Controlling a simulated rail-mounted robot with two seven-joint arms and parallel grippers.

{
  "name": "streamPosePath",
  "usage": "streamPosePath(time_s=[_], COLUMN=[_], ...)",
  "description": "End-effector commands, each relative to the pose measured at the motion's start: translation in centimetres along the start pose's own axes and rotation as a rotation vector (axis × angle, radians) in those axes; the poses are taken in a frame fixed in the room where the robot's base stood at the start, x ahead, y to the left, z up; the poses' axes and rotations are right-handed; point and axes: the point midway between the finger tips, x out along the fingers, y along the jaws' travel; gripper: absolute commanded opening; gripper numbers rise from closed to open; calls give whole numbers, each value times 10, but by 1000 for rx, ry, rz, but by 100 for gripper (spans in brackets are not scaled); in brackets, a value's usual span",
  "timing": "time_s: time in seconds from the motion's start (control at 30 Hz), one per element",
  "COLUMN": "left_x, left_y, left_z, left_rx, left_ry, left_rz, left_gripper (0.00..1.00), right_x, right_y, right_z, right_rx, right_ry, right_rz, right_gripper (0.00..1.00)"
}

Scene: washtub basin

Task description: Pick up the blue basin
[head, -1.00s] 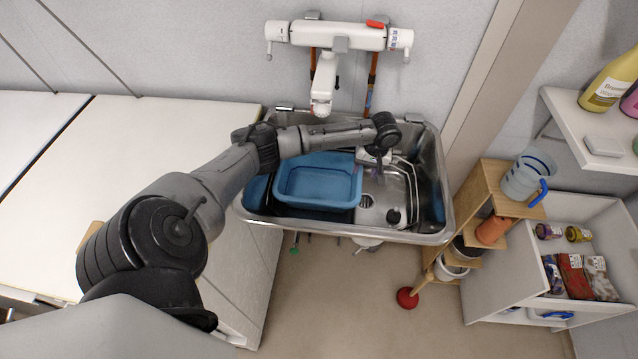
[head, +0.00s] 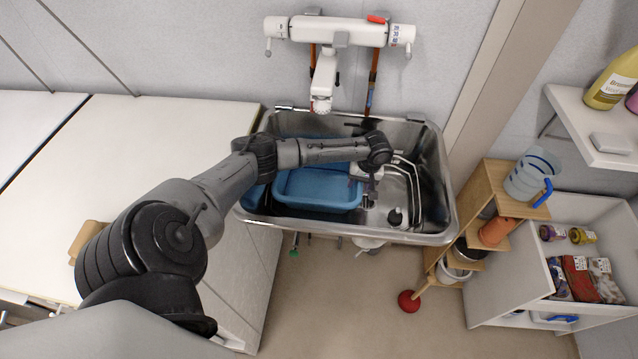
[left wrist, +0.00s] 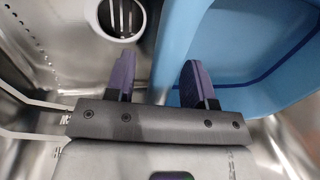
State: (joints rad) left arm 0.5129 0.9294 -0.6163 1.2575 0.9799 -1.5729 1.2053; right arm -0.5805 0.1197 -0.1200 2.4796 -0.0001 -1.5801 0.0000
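The blue basin (head: 315,190) sits inside the metal sink, in its left and middle part. It also shows in the left wrist view (left wrist: 250,50), where its near wall runs down between my two fingers. My left gripper (head: 367,190) is at the basin's right side in the head view. In the left wrist view my left gripper (left wrist: 158,82) is open, with one dark purple finger outside the basin wall and the other on its inner side. A gap shows between the fingers and the wall. My right gripper is not in view.
The steel sink (head: 437,180) surrounds the basin, with a drain (left wrist: 122,18) beside it. A white faucet (head: 325,75) hangs above the back. A wooden shelf (head: 480,205) stands right of the sink.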

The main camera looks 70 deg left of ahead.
Motion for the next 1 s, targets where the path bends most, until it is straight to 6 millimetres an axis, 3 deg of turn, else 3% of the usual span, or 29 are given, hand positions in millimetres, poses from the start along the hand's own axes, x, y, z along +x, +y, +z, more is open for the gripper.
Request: streamPosePath(time_s=[0.5,1.0], left_x=[0,-4], left_y=[0,-1], left_z=[0,0], left_rx=[0,0], left_ry=[0,1], left_rz=[0,1], left_gripper=[0,0], right_x=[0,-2], right_y=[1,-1], right_z=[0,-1], right_rx=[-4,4], right_ry=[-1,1], right_rz=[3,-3], right_gripper=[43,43])
